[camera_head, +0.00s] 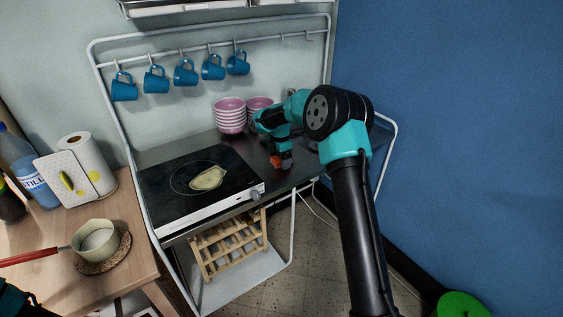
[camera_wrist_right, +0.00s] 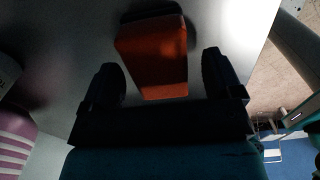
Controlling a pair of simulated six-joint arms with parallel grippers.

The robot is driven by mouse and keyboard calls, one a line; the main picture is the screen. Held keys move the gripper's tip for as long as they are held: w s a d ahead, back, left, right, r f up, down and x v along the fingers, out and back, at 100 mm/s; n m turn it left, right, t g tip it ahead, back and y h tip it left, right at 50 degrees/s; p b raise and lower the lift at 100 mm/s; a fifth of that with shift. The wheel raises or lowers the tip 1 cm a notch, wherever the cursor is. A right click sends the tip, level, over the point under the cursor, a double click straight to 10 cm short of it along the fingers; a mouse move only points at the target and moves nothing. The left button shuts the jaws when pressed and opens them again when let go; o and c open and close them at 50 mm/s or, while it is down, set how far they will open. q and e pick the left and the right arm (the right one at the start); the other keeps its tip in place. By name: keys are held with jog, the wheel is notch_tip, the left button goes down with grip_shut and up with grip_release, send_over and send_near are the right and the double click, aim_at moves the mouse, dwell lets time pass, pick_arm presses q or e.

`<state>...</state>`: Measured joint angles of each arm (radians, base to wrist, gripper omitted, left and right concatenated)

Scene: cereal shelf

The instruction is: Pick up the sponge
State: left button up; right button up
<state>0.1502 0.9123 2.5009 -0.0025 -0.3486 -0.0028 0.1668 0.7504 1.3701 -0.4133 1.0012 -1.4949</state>
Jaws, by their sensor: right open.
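The sponge (camera_wrist_right: 152,58) is an orange-red block on the grey metal counter in the right wrist view. In the head view only a small orange patch of the sponge (camera_head: 276,161) shows beside my right gripper (camera_head: 286,161). My right gripper (camera_wrist_right: 160,72) is open, with one dark finger on each side of the sponge. A gap shows between the sponge and each finger, so it is not gripped. My left gripper is out of view.
Stacked pink bowls (camera_head: 229,116) stand behind and left of my right gripper. A black hob (camera_head: 200,185) with a pale item on it lies further left. Blue mugs (camera_head: 185,72) hang from the rail above. The counter's right edge is near.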

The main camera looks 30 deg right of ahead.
jog(key=c, duration=1)
notch_tip(320, 180, up, 10)
jog(key=shift+r, duration=0.1)
dwell(0.5)
